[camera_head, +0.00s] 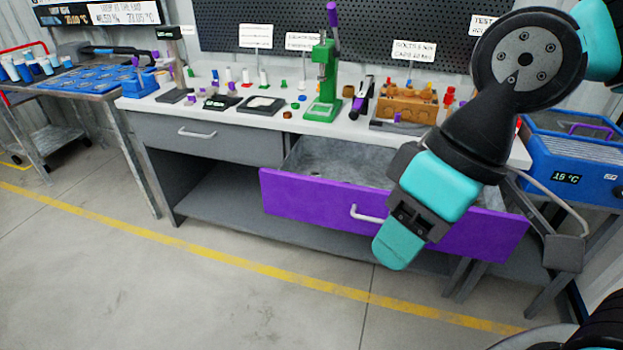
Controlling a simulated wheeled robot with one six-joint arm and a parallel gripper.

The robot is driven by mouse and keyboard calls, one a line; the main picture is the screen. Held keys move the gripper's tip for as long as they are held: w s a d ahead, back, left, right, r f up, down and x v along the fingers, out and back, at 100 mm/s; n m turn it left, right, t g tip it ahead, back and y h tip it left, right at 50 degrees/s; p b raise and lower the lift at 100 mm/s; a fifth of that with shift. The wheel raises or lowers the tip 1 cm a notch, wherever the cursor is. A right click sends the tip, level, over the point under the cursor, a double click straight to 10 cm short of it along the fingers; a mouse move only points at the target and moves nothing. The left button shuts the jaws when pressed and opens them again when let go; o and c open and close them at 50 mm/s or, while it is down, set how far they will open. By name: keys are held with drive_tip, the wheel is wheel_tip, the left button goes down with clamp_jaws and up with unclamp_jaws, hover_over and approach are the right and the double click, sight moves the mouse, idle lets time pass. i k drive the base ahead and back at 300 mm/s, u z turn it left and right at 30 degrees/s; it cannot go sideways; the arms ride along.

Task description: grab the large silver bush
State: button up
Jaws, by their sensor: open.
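I cannot pick out a large silver bush for certain. The small parts on the bench top are too small to tell apart. The purple-fronted drawer (310,202) is pulled open, and its grey inside shows. A small dark thing (316,173) lies near its left end, too small to name. My gripper (400,240) is teal and black and points down in front of the drawer's right half, near the handle (367,215). It is open, with nothing seen in it. My arm hides the drawer's right part and some of the bench.
The workbench (240,119) carries a green press (325,85), a wooden block of parts (405,103) and several small coloured parts. A blue 15 °C unit (570,160) stands at the right. A blue-topped table (75,85) is at the left. The floor in front is clear.

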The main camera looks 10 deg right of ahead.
sight(313, 170)
drive_tip(key=u, duration=0.9)
drive_tip(key=i, duration=2.05)
drive_tip(key=z, duration=1.9)
